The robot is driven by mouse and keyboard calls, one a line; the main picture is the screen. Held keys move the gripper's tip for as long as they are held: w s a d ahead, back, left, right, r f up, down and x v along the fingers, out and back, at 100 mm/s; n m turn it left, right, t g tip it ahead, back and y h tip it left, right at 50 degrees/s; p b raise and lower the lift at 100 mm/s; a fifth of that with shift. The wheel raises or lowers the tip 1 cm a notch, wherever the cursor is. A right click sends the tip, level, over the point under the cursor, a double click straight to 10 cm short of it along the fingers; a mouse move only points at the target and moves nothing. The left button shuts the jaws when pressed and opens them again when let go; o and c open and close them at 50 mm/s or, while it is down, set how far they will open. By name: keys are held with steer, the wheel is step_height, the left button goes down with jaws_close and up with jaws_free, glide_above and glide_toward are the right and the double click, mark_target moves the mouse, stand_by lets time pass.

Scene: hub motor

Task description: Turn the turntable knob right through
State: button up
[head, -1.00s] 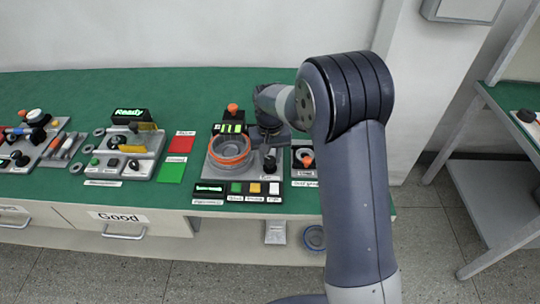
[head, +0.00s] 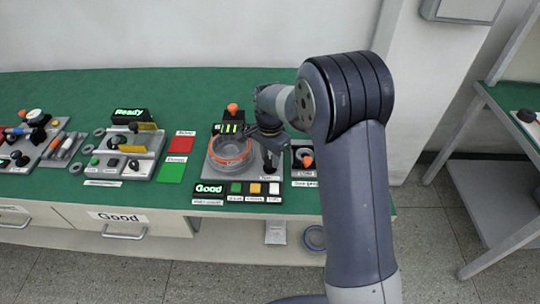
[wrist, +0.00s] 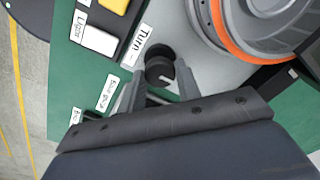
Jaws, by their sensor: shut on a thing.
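The turntable knob (wrist: 159,66) is a small black round knob beside the label "Turn" (wrist: 142,45). My gripper (wrist: 160,84) is shut on the knob, with one finger on each side of it. In the head view my gripper (head: 268,151) reaches down at the right of the turntable; the knob there is partly hidden by it.
A display (head: 208,189) at the fixture's front reads "Good", beside green, yellow and white buttons (head: 255,188). An orange-topped post (head: 232,108) stands behind. A small station with an orange knob (head: 304,156) is close on the right. Red and green pads (head: 171,172) lie left.

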mark_target(270, 159)
steer(key=shift+m, duration=1.3)
steer(key=o, duration=1)
step_height(270, 159, up, 11)
steer(key=shift+f, duration=0.1)
